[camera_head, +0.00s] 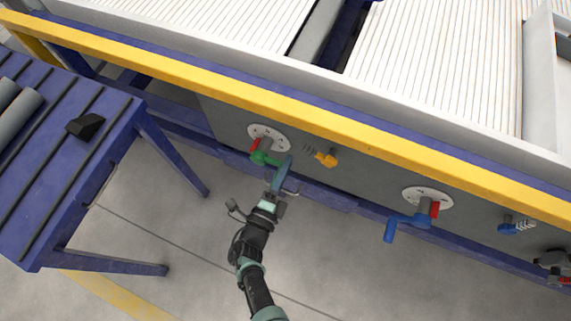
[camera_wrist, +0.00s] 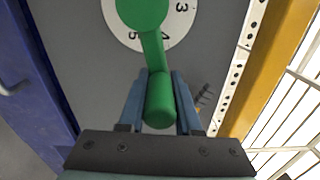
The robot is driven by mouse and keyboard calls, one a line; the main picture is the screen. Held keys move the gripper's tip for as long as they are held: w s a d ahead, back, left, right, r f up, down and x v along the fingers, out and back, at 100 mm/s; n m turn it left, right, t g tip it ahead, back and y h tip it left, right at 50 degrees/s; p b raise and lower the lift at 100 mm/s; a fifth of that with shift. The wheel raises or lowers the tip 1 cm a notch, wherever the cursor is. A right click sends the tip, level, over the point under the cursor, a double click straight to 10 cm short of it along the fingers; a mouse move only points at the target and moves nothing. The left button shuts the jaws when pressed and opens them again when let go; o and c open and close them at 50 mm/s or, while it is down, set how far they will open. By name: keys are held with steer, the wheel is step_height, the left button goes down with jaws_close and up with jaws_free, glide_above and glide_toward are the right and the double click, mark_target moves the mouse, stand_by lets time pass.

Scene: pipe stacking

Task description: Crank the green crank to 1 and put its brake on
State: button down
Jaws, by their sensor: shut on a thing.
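The green crank (camera_head: 265,158) is mounted on the grey side panel of the machine, in front of a white numbered dial (camera_head: 272,132) with a red pointer (camera_head: 255,145). In the wrist view, the green crank's handle (camera_wrist: 160,100) lies between the two blue fingers of my gripper (camera_wrist: 160,108), which is shut on it. In the head view my gripper (camera_head: 282,172) is at the crank. A yellow knob (camera_head: 327,158) sits right of the dial; I cannot tell whether it is the brake.
A blue crank (camera_head: 408,222) with its own dial and a blue knob (camera_head: 510,227) are further right. A yellow rail (camera_head: 380,125) runs above the panel. A blue table (camera_head: 75,165) with grey pipes and a black block stands left. The floor in front is clear.

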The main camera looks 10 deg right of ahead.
steer(key=shift+w+a+r+n+p, duration=0.15)
steer(key=shift+r+n+p, duration=0.25)
steer(key=shift+r+n, duration=0.1)
steer(key=shift+w+a+r+n+p, duration=0.1)
steer(key=shift+r+n+p, duration=0.25)
steer(key=shift+r+n, duration=0.15)
steer(key=shift+w+a+r+n+p, duration=0.15)
steer(key=shift+r+n+p, duration=0.15)
steer(key=shift+n, duration=0.3)
steer(key=shift+a, duration=0.1)
steer(key=c, duration=0.6)
jaws_free()
steer(key=shift+c, duration=0.2)
steer(key=shift+f, duration=0.15)
steer(key=p+v, duration=0.1)
steer(key=v, duration=1.2)
steer(key=shift+p, duration=0.3)
